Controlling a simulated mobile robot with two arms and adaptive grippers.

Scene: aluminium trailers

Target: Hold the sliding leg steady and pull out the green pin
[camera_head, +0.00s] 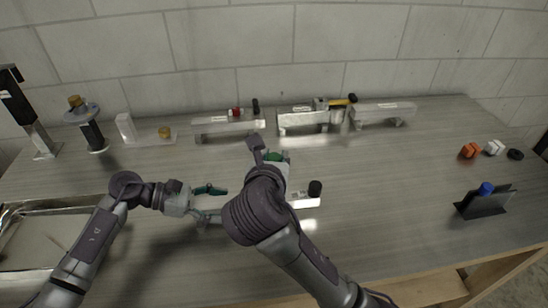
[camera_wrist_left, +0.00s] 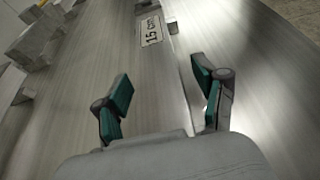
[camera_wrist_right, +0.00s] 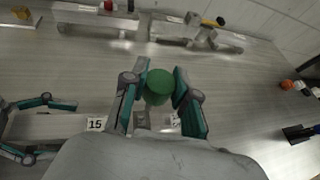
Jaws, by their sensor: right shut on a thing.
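The green pin has a round green head (camera_wrist_right: 158,86), seen from above in the right wrist view between the fingertips of my right gripper (camera_wrist_right: 160,92). The fingers are shut on it. In the head view the green head (camera_head: 280,156) shows just past my right wrist. A pale metal bar with a 15 cm label, seemingly the sliding leg (camera_wrist_left: 150,30), lies below; its label also shows in the right wrist view (camera_wrist_right: 97,124). My left gripper (camera_head: 215,202) is open at the bar's left end. In the left wrist view its fingers (camera_wrist_left: 162,88) are apart, with nothing clearly held. My right arm hides the bar's middle.
A black knob (camera_head: 315,188) stands at the bar's right end. Small aluminium trailers (camera_head: 228,124) line the back by the wall.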

